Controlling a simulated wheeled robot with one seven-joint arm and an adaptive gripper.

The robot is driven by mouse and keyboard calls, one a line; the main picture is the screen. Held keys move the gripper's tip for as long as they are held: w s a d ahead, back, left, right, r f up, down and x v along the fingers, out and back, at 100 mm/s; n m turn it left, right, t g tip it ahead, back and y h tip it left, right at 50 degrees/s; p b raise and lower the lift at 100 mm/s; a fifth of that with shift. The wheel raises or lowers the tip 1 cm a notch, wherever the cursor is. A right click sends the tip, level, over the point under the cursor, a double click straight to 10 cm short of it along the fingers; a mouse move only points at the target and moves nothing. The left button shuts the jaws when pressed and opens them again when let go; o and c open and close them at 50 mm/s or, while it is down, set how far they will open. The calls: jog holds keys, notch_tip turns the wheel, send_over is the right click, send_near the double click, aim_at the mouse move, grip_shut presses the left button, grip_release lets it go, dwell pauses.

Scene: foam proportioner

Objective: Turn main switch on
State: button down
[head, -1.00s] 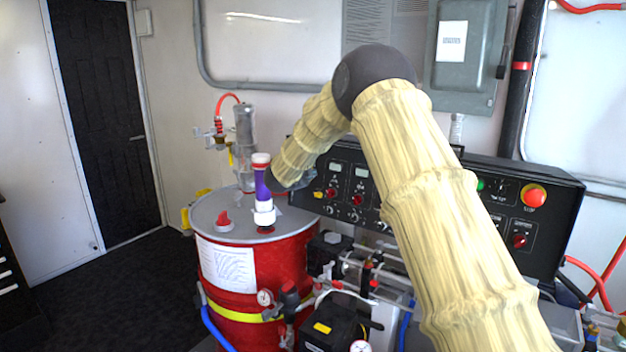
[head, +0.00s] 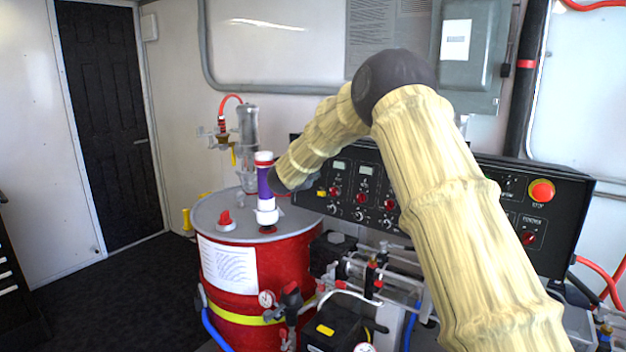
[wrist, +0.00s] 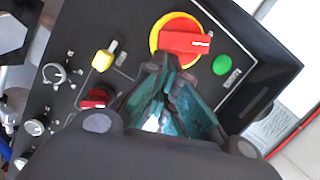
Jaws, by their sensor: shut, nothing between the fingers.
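The main switch (wrist: 185,42) looks like a red rotary handle on a round yellow plate, near one end of the black control panel (wrist: 67,95). In the wrist view its red bar lies nearly crosswise. My gripper (wrist: 172,70) is shut and empty, its fingertips just below the handle in that view. I cannot tell if they touch it. In the head view my forearm and wrist cover the left end of the panel (head: 565,225), and the switch and fingers are hidden.
A green lamp (wrist: 221,64), a yellow knob (wrist: 104,57) and a red knob (wrist: 97,97) surround the switch. A red drum (head: 285,265) with a purple and white pump (head: 265,190) stands close to my wrist. A red emergency stop (head: 541,190) is at the panel's right.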

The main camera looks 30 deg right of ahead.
jog(key=shift+a+f+m+t+b, duration=0.15)
jog(key=shift+f+m+b, duration=0.35)
jog(key=shift+b, duration=0.95)
jog(key=shift+f+m+t+b, duration=0.15)
jog(key=shift+m+b, duration=0.65)
jog(key=shift+b, duration=0.65)
jog(key=shift+w+a+f+m+h+b, duration=0.1)
jog(key=shift+f+m+h+b, duration=0.15)
jog(key=shift+m+b, duration=0.9)
jog(key=shift+a+f+m+h+b, duration=0.1)
jog(key=shift+f+m+h+b, duration=0.15)
jog(key=shift+b, duration=1.7)
jog(key=shift+w+a+f+m+t+h+b, duration=0.1)
jog(key=shift+f+m+t+h+b, duration=0.1)
jog(key=shift+m+b, duration=0.75)
jog(key=shift+w+a+f+m+t+h+b, duration=0.15)
jog(key=shift+m+b, duration=0.15)
jog(key=shift+b, duration=1.1)
jog(key=shift+w+f+m+t+h+b, duration=0.1)
jog(key=shift+f+m+b, duration=0.1)
jog(key=shift+m+b, duration=0.75)
jog(key=shift+w+a+f+m+h+b, duration=0.2)
jog(key=shift+m+b, duration=0.3)
jog(key=shift+b, duration=0.4)
jog(key=shift+w+a+f+m+h+b, duration=0.15)
jog(key=shift+m+b, duration=0.35)
jog(key=shift+b, duration=0.4)
jog(key=shift+w+b, duration=0.1)
jog(key=shift+b, duration=0.4)
